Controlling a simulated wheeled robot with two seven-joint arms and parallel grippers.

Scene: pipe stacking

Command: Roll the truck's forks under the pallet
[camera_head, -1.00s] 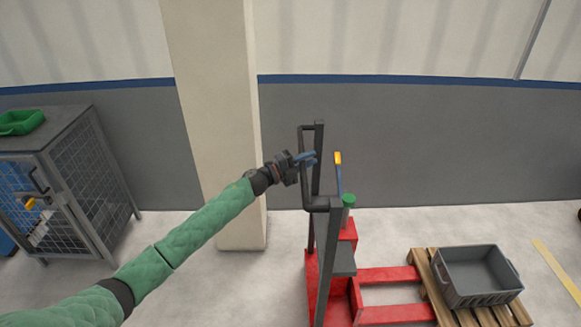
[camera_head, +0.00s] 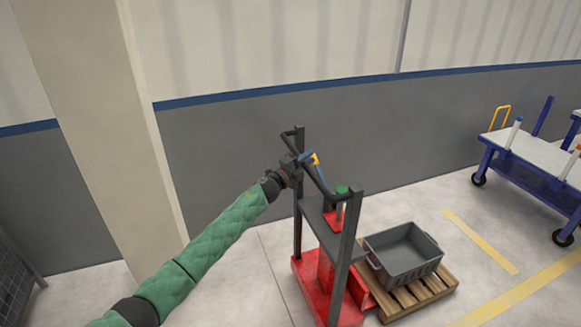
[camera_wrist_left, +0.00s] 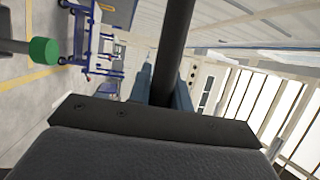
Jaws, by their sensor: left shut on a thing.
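The truck (camera_head: 310,285) has a red base, dark uprights and a dark handle bar (camera_head: 321,184). My left gripper (camera_head: 304,160) is shut on that bar. In the left wrist view the dark bar (camera_wrist_left: 176,45) runs between the fingers of my gripper (camera_wrist_left: 164,88). The wooden pallet (camera_head: 440,286) lies on the floor right of the truck, close to its red base. The forks are mostly hidden behind an upright and the crate; I cannot tell how far under the pallet they are. My right gripper is not in view.
A grey crate (camera_head: 420,267) sits on the pallet. A blue-framed cart (camera_head: 540,163) stands at the right, beyond yellow floor lines (camera_head: 481,241). A pillar (camera_head: 115,130) and a grey wall (camera_head: 240,150) are behind. A mesh cage (camera_head: 12,280) shows at the left edge.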

